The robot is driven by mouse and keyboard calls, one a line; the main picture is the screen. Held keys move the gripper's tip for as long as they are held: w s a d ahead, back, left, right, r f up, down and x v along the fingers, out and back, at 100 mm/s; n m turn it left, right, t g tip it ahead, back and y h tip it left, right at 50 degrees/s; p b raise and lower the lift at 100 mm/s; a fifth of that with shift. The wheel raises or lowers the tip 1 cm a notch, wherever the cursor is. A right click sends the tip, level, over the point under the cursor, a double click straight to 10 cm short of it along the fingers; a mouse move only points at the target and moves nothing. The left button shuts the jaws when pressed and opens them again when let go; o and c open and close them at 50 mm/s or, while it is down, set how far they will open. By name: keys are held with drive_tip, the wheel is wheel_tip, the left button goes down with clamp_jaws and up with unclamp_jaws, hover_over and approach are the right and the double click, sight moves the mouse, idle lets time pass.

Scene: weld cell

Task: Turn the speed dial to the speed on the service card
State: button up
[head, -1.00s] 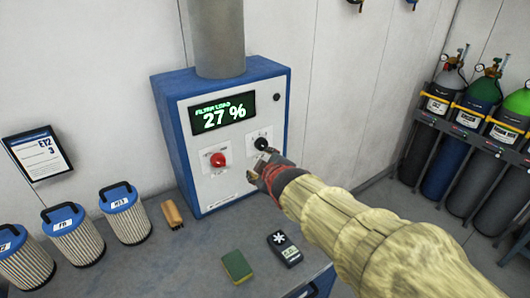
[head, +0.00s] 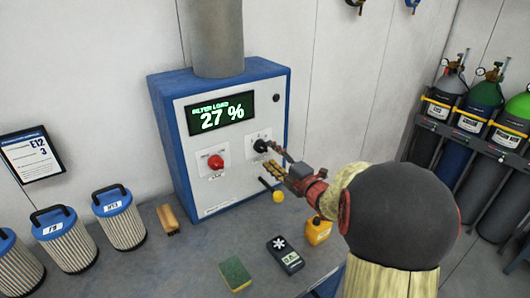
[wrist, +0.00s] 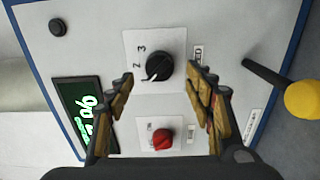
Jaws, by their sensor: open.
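The speed dial, a black round knob (head: 260,145), is on the right of the blue-and-white cabinet's front panel. In the wrist view the dial (wrist: 158,67) has printed numbers 1, 2 and 3 along one side, and its white mark points toward the 1. My gripper (head: 269,158) is open, just in front of the panel. In the wrist view its fingers (wrist: 161,76) appear on either side of the dial; I see no contact. The service card (head: 34,154) on the wall at the left shows E12 and a 3.
A red knob (head: 216,162) is left of the dial. A black lever with a yellow ball (head: 278,196) sticks out below my gripper. The display (head: 221,113) reads 27 %. Filters (head: 120,220), a brush (head: 168,219), a sponge (head: 236,274), a meter (head: 286,255) and a yellow bottle (head: 318,231) are on the bench.

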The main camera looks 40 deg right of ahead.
sight(264, 150)
drive_tip(key=shift+w+d, duration=0.1)
drive_tip(key=shift+w, duration=2.05)
drive_tip(key=c, duration=1.1)
drive_tip(key=shift+c, duration=0.3)
